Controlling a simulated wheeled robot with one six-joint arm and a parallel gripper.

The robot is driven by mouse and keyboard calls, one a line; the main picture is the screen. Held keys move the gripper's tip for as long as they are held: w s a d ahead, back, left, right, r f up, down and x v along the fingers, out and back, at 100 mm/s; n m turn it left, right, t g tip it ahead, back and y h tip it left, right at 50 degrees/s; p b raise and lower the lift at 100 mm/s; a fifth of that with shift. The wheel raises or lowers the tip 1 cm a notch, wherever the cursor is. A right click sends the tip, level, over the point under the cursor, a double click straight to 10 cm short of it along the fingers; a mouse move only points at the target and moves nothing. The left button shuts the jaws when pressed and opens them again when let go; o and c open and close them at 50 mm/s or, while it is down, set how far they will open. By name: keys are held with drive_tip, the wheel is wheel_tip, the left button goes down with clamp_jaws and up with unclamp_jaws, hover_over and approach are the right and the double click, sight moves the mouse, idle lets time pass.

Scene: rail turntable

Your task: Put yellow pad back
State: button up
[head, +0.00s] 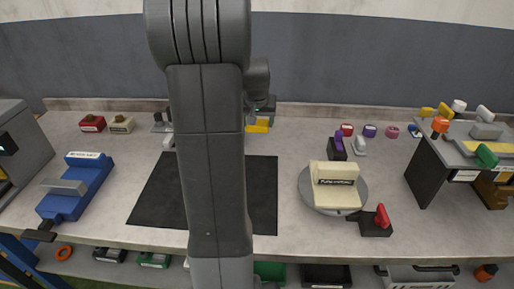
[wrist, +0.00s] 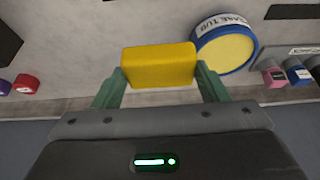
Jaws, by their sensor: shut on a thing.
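The yellow pad (wrist: 158,64) is a yellow block between the two green fingers of my gripper (wrist: 159,72) in the wrist view. My gripper is shut on it. In the head view the yellow pad (head: 258,126) shows just right of my arm, near the back of the bench. My arm hides much of the gripper (head: 264,108) there. I cannot tell whether the pad touches the bench top.
A blue-rimmed grease tub (wrist: 228,48) is close beside the pad in the wrist view. In the head view a turntable (head: 354,202) carries a cream block (head: 336,190). A black mat (head: 258,190) lies partly behind my arm. A blue vise-like tool (head: 78,188) stands left.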

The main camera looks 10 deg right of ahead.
wheel_tip(320, 180, down, 8)
drive_tip(key=shift+f, duration=0.25)
drive_tip(key=shift+f, duration=0.1)
drive_tip(key=o, duration=0.9)
drive_tip(key=shift+r, duration=0.25)
drive_tip(key=v, duration=1.1)
drive_tip(key=shift+s+r, duration=0.25)
drive_tip(key=shift+r, duration=0.1)
